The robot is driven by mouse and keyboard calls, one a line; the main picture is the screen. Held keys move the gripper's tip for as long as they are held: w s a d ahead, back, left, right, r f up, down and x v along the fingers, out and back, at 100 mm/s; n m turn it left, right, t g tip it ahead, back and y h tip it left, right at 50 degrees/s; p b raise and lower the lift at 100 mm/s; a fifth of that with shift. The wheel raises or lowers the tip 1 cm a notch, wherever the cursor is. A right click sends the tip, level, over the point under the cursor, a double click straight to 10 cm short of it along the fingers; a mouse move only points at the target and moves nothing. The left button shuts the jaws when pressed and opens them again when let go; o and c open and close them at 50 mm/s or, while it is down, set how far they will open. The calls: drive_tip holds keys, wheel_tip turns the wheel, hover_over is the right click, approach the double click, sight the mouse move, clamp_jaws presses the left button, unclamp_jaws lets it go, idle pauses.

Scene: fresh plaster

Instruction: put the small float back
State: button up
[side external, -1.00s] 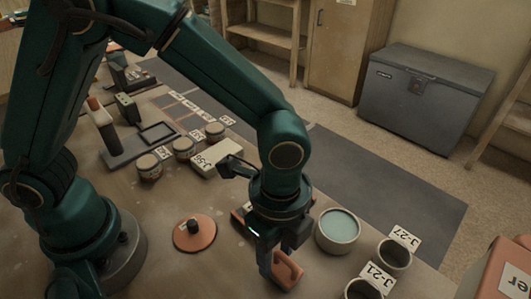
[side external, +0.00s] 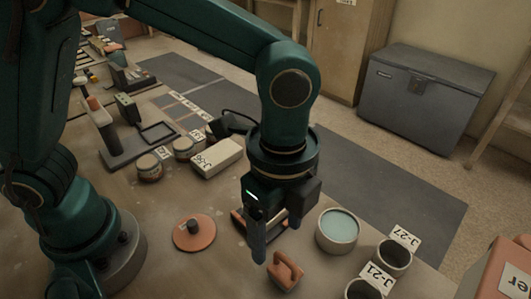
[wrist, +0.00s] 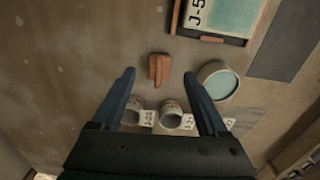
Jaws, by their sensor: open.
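The small float, an orange block with a raised handle (side external: 286,269), rests on the bench below my gripper. It also shows in the wrist view (wrist: 159,68), between and just ahead of the fingertips. My gripper (side external: 277,242) is open and empty above it, fingers pointing down, apart from it. In the wrist view its two fingers (wrist: 159,76) are spread wide. A framed panel with an orange edge (side external: 240,222) lies partly hidden behind my gripper; the wrist view shows a teal panel (wrist: 232,14) with a label starting "J-5".
A pot of teal liquid (side external: 338,229) stands right of the float. Pots by cards J-27 (side external: 394,256) and J-21 (side external: 362,290) stand nearer the right front. A round orange disc with a dark knob (side external: 194,235) lies left. A white box (side external: 217,157) and several jars are behind.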

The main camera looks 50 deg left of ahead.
wheel_tip(320, 180, up, 6)
drive_tip(key=a+r+n+t+h, duration=0.1)
drive_tip(key=a+r+n+t, duration=0.2)
drive_tip(key=a+n, duration=0.6)
drive_tip(key=s+a+f+n+t+y, duration=0.1)
drive_tip(key=s+a+n, duration=0.3)
drive_tip(key=a+n, duration=0.4)
drive_tip(key=shift+s+f+n+t, duration=0.25)
drive_tip(key=shift+f+n+t, duration=0.1)
drive_tip(key=shift+t, duration=0.45)
